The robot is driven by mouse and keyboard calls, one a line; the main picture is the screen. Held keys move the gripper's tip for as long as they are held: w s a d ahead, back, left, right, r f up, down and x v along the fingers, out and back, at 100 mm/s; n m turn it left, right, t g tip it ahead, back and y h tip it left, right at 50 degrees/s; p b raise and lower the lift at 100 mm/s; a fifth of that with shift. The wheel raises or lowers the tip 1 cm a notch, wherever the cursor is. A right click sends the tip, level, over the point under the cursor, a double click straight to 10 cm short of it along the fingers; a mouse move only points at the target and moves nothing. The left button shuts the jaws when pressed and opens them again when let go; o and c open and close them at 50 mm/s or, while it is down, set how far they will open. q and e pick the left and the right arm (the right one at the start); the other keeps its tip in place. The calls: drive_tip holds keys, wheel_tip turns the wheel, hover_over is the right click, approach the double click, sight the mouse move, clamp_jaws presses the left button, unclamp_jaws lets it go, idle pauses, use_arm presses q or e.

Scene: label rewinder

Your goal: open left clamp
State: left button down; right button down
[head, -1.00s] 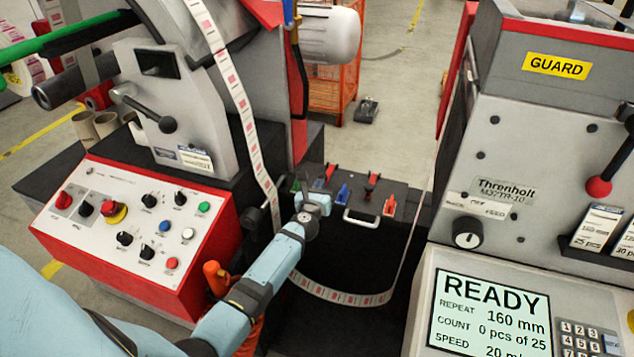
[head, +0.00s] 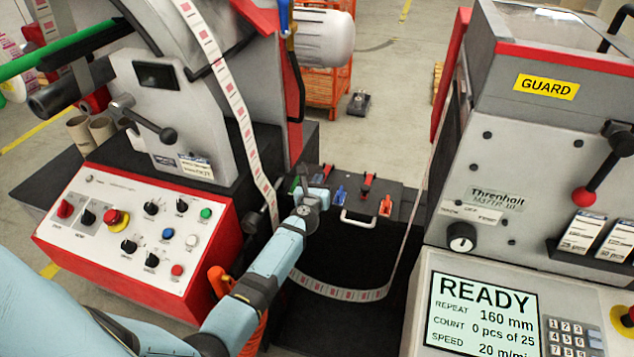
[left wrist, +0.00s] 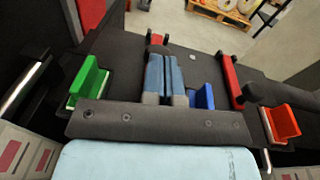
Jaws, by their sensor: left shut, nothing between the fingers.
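My left gripper (head: 316,193) is over the left part of the dark clamp plate (head: 400,194). In the left wrist view its two blue-grey fingers (left wrist: 166,76) are together, with nothing between them. A red lever piece (left wrist: 156,39) of the left clamp shows just beyond the fingertips, partly hidden by them; whether they touch it I cannot tell. A green block (left wrist: 90,80) stands left of the fingers and a blue block (left wrist: 204,97) right. Further right are a red lever with black knobs (left wrist: 231,80) and an orange block (left wrist: 283,122). My right gripper is not in view.
A printed label web (head: 226,90) hangs down close left of my gripper and loops below the plate (head: 345,293). A metal handle (head: 357,220) sits on the plate's front. The control panel (head: 125,265) is left; the READY screen (head: 487,312) and guard housing (head: 560,55) are right.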

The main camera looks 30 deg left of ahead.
use_arm(q)
drive_tip(key=shift+w+r+p, duration=0.25)
drive_tip(key=shift+r+p, duration=0.15)
drive_tip(key=shift+r, duration=0.25)
drive_tip(key=r+p, duration=0.1)
drive_tip(key=p, duration=0.2)
drive_tip(key=w+r+g+p, duration=0.1)
drive_tip(key=p, duration=0.2)
drive_tip(key=w+r+p, duration=0.1)
drive_tip(key=p, duration=0.2)
drive_tip(key=shift+a+r, duration=0.15)
drive_tip(key=shift+a, duration=0.1)
drive_tip(key=shift+w+a+g, duration=0.1)
drive_tip(key=shift+w+g, duration=0.05)
drive_tip(key=shift+g, duration=0.15)
drive_tip(key=shift+w+r, duration=0.2)
drive_tip(key=shift+r, duration=0.1)
drive_tip(key=w+a+r, duration=0.2)
drive_tip(key=w+r, duration=0.2)
drive_tip(key=w, duration=0.3)
drive_tip(key=shift+w+r+b, duration=0.15)
drive_tip(key=shift+w+b, duration=0.2)
drive_tip(key=shift+w, duration=0.05)
